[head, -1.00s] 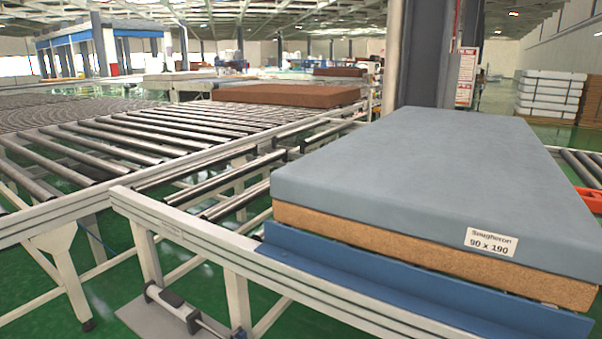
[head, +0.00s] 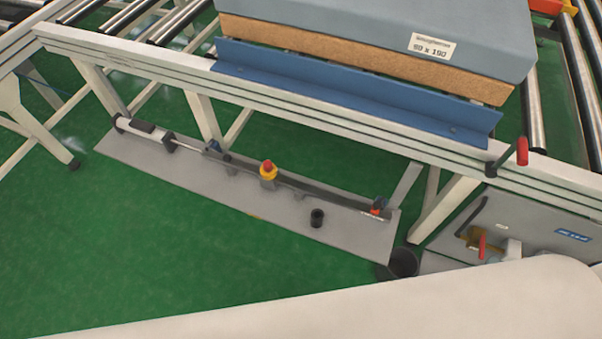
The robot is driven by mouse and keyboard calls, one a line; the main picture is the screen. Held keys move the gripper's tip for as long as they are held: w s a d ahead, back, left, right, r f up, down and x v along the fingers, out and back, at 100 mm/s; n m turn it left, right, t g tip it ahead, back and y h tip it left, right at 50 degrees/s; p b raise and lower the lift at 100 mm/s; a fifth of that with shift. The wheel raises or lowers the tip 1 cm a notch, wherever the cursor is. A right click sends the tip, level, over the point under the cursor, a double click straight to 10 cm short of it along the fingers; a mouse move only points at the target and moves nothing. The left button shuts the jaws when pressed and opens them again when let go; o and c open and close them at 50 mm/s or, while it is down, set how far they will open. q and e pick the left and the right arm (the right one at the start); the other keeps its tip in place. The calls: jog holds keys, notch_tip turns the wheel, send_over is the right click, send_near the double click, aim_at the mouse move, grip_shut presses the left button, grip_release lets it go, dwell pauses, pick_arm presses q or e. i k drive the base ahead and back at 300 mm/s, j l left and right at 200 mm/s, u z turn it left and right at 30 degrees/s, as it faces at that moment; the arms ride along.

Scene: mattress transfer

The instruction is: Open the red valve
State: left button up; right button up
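Several red parts show in the head view, and I cannot tell for sure which one is the valve. A red lever (head: 482,246) is on a grey box (head: 535,232) at the lower right, below the conveyor frame. A red upright handle (head: 522,151) is on a black crank at the frame's right part. A red knob on a yellow base (head: 268,170) stands on the grey floor plate (head: 225,196). Neither gripper is in view.
A grey-blue mattress (head: 330,20) lies above a blue rail (head: 350,92) on the white conveyor frame (head: 300,112). A black cylinder (head: 317,217) stands on the floor plate. Green floor (head: 200,250) is clear in front. A pale smooth surface fills the bottom edge.

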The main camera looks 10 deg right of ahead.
aim_at(482, 238)
jog(key=l+z, duration=0.1)
jog(key=z, duration=0.95)
